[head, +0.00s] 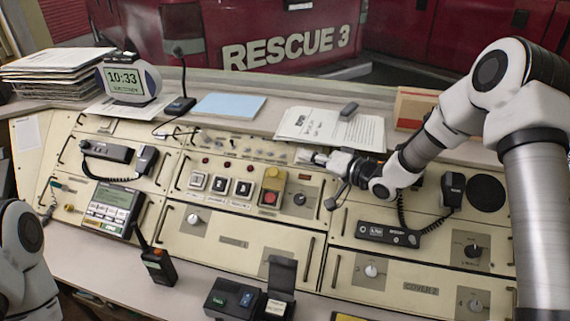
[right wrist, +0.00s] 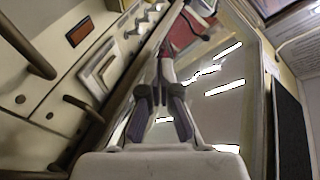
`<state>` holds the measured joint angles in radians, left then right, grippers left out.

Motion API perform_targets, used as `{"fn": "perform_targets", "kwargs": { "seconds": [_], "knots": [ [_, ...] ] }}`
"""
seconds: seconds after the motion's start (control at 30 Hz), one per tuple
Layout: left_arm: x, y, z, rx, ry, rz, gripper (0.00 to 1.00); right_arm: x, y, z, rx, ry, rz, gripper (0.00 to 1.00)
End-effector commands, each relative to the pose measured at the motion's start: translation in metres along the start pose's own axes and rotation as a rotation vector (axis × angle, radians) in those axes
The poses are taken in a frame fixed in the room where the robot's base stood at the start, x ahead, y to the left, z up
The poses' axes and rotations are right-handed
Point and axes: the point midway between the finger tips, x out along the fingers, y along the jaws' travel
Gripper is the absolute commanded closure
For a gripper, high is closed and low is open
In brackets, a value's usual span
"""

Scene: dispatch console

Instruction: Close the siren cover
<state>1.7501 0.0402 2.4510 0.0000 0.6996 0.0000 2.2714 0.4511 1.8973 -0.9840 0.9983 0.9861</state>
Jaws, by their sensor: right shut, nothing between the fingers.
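My right gripper (head: 318,158) is shut and empty, low over the back of the console at its middle. In the right wrist view its closed fingers (right wrist: 164,70) point along a glossy, seemingly see-through panel (right wrist: 222,105) with white reflections. I cannot tell whether this panel is the siren cover, or whether the fingers touch it. In the head view a yellow housing with a red button (head: 269,197) stands left of the gripper. No siren label is readable, so I cannot single out the cover for certain. My left gripper is out of view.
An orange display (head: 305,177) and a row of switches lie close to the right gripper. Papers (head: 300,125) lie on the ledge behind. A handset (head: 453,188) with a coiled cord is at right. A radio (head: 158,266) and a black open-lidded box (head: 283,270) stand in front.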

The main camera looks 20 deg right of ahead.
Motion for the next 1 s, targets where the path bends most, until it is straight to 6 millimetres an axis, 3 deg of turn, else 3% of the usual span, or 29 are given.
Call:
{"fn": "perform_targets", "kwargs": {
  "seconds": [0.2,0.4,0.87,1.0],
  "knots": [
    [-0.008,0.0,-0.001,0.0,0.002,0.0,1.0,0.049,-0.001,0.001,-0.004,-0.004,0.0,1.0],
    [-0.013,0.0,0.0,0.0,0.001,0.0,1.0,0.053,0.0,0.033,0.0,-0.003,0.002,1.0],
    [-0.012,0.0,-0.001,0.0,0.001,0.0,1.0,0.054,0.002,0.042,0.0,-0.001,0.002,1.0],
    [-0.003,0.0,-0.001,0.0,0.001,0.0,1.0,0.053,0.008,0.055,0.0,-0.002,0.002,1.0]
  ]
}}
